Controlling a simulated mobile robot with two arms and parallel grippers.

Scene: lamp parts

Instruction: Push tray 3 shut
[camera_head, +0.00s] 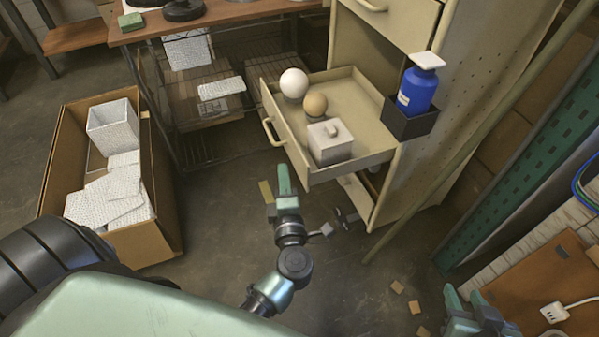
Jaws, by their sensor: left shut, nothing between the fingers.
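A cream tray (366,155) is pulled out of the cream cabinet (425,160), with its handle (272,132) facing left. I see no number on it. It holds a white bulb (294,82), a tan bulb (315,104) and a white lidded box (331,145). My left gripper (284,180) is shut and empty, in front of the tray's front panel and lower in the picture. Whether it touches the panel I cannot tell. My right gripper (469,300) is at the lower right, away from the tray, with its fingers apart.
A blue bottle (417,88) sits in a dark holder (408,122) on the cabinet's side. A cardboard box (160,190) with white textured boxes stands at left. A wooden table (225,14) is behind. Small tan pieces (398,287) lie on the floor. A wooden board (560,290) is at right.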

